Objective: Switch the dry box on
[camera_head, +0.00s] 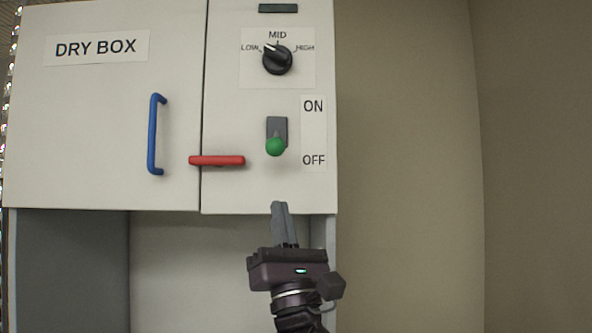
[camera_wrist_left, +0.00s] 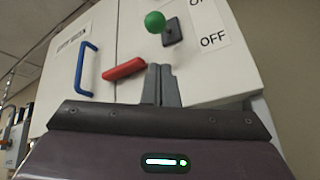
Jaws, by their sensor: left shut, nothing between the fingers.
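The dry box (camera_head: 100,120) is a white cabinet with a "DRY BOX" label on its door. Its switch is a lever with a green ball knob (camera_head: 275,147) on a grey plate; the knob sits low, towards the OFF mark. The green knob also shows at the top of the left wrist view (camera_wrist_left: 155,22). My left gripper (camera_head: 279,205) is shut and empty, pointing up just below the knob and apart from it. Its closed fingers also show in the left wrist view (camera_wrist_left: 161,68). My right gripper is not in view.
A red latch handle (camera_head: 217,160) lies level across the door seam, left of the knob. A blue door handle (camera_head: 154,134) is further left. A black dial (camera_head: 277,60) sits above the switch, its pointer towards LOW. Bare wall is at the right.

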